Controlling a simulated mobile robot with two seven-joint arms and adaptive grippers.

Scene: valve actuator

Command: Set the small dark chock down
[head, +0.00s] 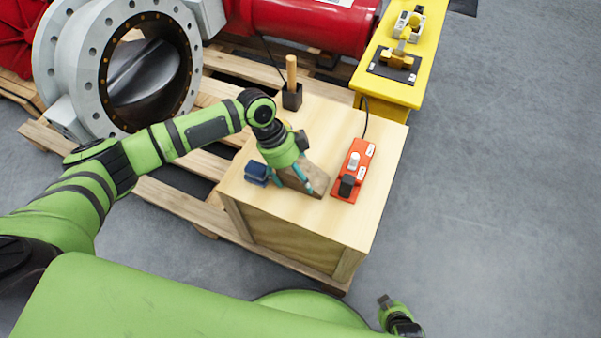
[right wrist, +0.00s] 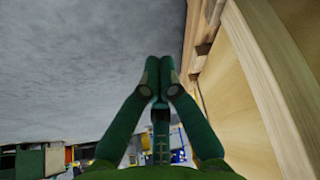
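The small dark chock (head: 315,180), a grey-brown wedge, is at my left gripper (head: 288,177), over the front part of the wooden crate top in the head view. The teal fingers of the left gripper lie along both sides of it and appear shut on it. I cannot tell whether its underside touches the crate top. My right gripper (head: 390,305) is low at the bottom of the head view, off the crate. In the right wrist view its fingertips (right wrist: 160,70) meet with nothing between them.
On the crate (head: 335,118) stand a blue object (head: 257,173) left of the chock, a red control box (head: 354,168) close to its right and a black block with a wooden handle (head: 292,92) at the back. A yellow stand (head: 418,75) and a large grey valve (head: 95,70) lie behind.

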